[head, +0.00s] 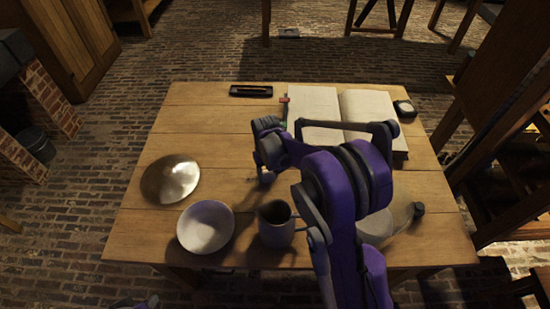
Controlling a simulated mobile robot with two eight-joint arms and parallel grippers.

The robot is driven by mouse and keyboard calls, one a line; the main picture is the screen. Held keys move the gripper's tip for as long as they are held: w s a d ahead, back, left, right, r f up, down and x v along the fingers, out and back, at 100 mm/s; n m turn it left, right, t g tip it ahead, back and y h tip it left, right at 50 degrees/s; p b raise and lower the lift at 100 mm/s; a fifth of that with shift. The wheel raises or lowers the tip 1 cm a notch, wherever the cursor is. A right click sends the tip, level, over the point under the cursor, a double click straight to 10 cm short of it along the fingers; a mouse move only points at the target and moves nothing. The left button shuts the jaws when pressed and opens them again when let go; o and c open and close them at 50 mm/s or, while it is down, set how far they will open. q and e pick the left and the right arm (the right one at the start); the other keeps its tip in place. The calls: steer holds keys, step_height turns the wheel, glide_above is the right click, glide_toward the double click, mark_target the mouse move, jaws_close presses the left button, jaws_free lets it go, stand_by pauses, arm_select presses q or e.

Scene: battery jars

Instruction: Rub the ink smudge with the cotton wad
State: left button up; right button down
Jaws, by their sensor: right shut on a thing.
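My right gripper (265,180) is low over the middle of the table, left of the open book, pointing down. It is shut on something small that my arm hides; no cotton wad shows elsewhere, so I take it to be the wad. A faint dark mark (250,180) is on the wood just left of the fingertips; I cannot tell whether it is the ink smudge or shadow. Only a sliver of my left arm shows at the bottom edge; its gripper is not in view.
On the wooden table (190,115) are a shiny metal dish (171,179), a white bowl (205,227), a grey jug (275,224), an open book (315,103), a dark tray (251,91) and a small round item (405,108). A glass vessel (400,215) lies partly behind my arm. The upper left tabletop is clear.

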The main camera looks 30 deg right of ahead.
step_height(320, 180, up, 4)
steer(key=shift+f+p, duration=0.25)
steer(key=shift+p, duration=0.55)
steer(key=shift+r, duration=0.35)
step_height(320, 180, up, 2)
steer(key=shift+r+p, duration=0.15)
steer(key=shift+p, duration=0.65)
steer(key=shift+r+p, duration=0.45)
steer(key=shift+r, duration=0.45)
steer(key=shift+f, duration=0.1)
